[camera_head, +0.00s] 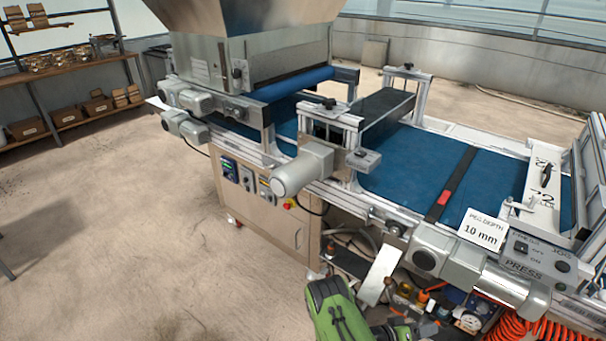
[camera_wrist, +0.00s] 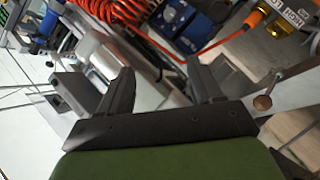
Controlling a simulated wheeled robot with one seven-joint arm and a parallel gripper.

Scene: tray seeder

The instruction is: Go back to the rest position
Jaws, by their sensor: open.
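My gripper (camera_wrist: 160,78) shows in the wrist view with its two dark fingers spread apart and nothing between them. Behind the fingers are grey machine parts, partly blurred. In the head view my green arm (camera_head: 337,312) is at the bottom middle, in front of the seeder's near side; I cannot make out the fingers there. The tray seeder (camera_head: 410,165) has a blue belt, and a metal hopper (camera_head: 240,15) stands over its far left part.
Orange coiled hose (camera_head: 545,330) hangs at the lower right, close to my arm; it also shows in the wrist view (camera_wrist: 100,8). A press control box (camera_head: 530,260) and a "10 mm" sign (camera_head: 483,230) sit on the machine's near edge. The floor (camera_head: 130,250) at left is clear.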

